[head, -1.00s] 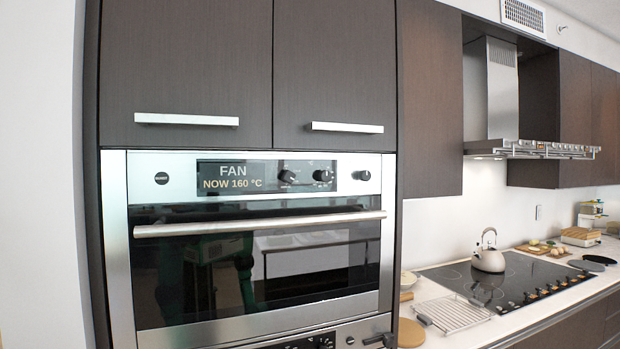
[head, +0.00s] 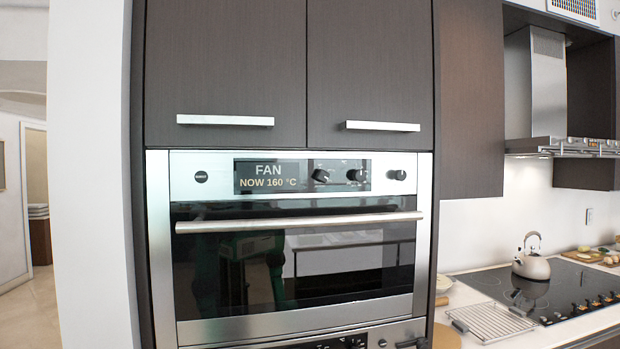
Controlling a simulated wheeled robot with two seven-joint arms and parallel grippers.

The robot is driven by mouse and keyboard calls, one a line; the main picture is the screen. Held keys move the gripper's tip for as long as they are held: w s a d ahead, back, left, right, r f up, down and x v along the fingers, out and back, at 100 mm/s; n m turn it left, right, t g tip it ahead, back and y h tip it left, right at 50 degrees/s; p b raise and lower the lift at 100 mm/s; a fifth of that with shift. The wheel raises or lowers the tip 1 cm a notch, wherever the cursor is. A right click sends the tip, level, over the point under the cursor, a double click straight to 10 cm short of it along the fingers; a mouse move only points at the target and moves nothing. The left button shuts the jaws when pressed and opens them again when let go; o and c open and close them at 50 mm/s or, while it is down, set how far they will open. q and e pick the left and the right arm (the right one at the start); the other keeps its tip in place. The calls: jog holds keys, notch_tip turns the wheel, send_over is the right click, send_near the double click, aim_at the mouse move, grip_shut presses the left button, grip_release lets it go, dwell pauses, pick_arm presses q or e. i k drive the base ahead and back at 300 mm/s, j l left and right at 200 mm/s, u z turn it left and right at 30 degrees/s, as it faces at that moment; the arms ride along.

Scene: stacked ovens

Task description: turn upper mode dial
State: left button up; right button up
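The upper oven (head: 425,260) is built into a dark cabinet column, with its door shut. Its steel control panel carries a display (head: 268,176) reading "FAN" and "NOW 160 °C". Right of the display are three dark dials: a left dial (head: 320,175), a middle dial (head: 356,175) and a right dial (head: 397,175). No readable label tells which one is the mode dial. Neither of my grippers shows clearly, and nothing touches the dials.
A steel bar handle (head: 300,222) juts out below the panel. Cabinet handles (head: 225,120) are above. The lower oven's panel (head: 375,338) is cut off at the bottom, with a small dark shape at its right. A counter with a hob and kettle (head: 530,258) lies right. A doorway opens left.

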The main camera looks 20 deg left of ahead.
aim_at(323, 176)
jog(key=i+l+u, duration=0.1)
jog(key=u, duration=0.3)
jog(key=l+u, duration=0.4)
jog(key=i+j, duration=0.05)
